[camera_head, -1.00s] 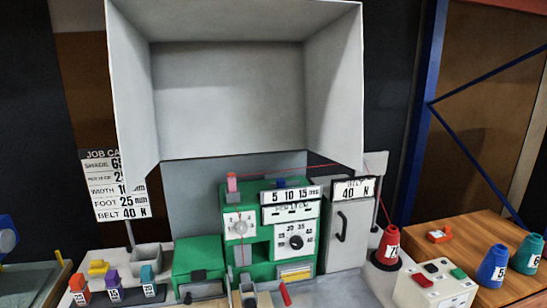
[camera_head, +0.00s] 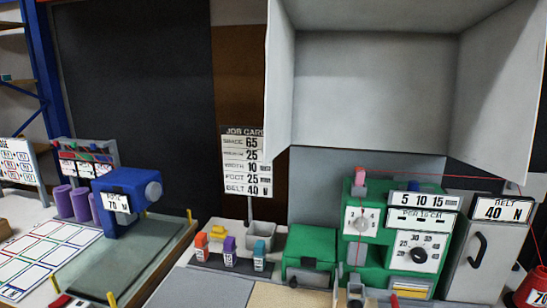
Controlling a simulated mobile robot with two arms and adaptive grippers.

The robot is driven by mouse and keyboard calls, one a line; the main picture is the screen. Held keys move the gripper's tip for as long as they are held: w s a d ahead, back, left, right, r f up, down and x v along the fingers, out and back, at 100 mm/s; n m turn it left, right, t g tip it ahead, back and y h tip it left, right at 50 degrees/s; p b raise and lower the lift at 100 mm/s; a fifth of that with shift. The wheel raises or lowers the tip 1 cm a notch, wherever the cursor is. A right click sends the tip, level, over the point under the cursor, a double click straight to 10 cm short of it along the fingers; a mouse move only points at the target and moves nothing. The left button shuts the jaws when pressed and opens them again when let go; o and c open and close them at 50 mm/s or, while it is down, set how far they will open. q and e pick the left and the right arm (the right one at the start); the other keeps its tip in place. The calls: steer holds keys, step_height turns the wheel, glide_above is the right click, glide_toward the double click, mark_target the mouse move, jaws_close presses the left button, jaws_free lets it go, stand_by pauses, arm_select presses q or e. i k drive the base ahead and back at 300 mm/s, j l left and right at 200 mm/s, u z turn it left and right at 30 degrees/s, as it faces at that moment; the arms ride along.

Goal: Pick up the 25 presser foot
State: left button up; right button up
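The job card (camera_head: 248,160) in the head view reads FOOT 25 mm. Each carries a white number label, too small here to read surely, so I cannot tell which is the 25. The feet stand upright and apart from each other. Neither of my grippers shows in the view.
A green machine (camera_head: 398,235) stands right of the rack, with a grey cabinet (camera_head: 482,250) beyond it. A blue machine (camera_head: 128,200) stands on the left. A large grey hood hangs above.

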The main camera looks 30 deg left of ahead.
mark_target(201, 242)
steer(key=u, duration=1.25)
